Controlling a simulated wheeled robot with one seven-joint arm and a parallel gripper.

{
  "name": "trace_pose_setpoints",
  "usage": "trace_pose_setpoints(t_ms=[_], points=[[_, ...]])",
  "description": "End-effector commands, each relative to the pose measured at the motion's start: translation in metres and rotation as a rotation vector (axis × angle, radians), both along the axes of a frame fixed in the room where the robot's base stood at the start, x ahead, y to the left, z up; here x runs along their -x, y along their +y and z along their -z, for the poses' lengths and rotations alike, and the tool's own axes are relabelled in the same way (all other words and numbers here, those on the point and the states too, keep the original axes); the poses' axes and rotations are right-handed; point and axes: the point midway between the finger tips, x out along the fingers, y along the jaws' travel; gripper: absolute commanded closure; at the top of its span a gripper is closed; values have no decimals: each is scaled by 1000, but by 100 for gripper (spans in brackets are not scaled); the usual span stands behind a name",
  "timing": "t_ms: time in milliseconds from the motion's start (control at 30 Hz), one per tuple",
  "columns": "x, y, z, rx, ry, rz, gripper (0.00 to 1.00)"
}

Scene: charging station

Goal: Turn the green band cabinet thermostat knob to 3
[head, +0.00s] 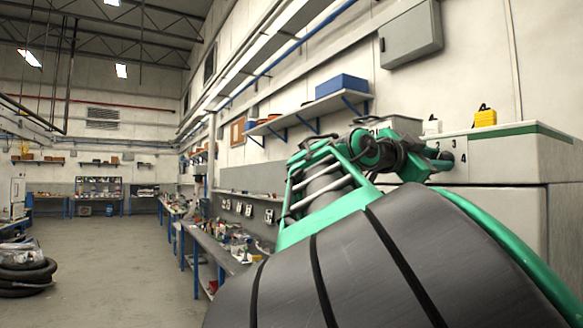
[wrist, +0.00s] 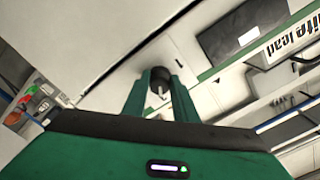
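The pale cabinet (head: 520,170) with a green band (head: 515,128) along its top edge stands at the right of the head view. The printed numbers 2, 3 and 4 (head: 463,157) show on its face beside my gripper (head: 432,165). My arm hides the knob and the rest of the dial there. In the wrist view a dark round knob (wrist: 158,80) with a pale mark lies between the tips of my gripper's two green fingers (wrist: 160,92). The fingers stand about a knob's width apart. I cannot tell whether they touch it, or which number the mark faces.
A yellow object (head: 485,117) and a small white one stand on top of the cabinets. A grey box (head: 410,35) hangs on the wall above. A shelf with a blue bin (head: 341,86) is farther left. A long workbench (head: 215,248) runs along the wall. The floor at left is mostly clear.

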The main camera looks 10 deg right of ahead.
Motion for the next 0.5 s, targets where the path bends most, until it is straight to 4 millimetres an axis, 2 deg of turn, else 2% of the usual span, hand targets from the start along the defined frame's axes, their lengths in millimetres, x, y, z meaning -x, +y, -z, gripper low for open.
trace_pose_setpoints(t_ms=[33,67,100,367,500], points=[[-4,3,1,1,5,-11,65],[-4,3,1,1,4,-11,58],[-3,3,0,1,4,-9,56],[-1,2,0,1,2,-4,56],[2,10,0,2,1,-4,56]])
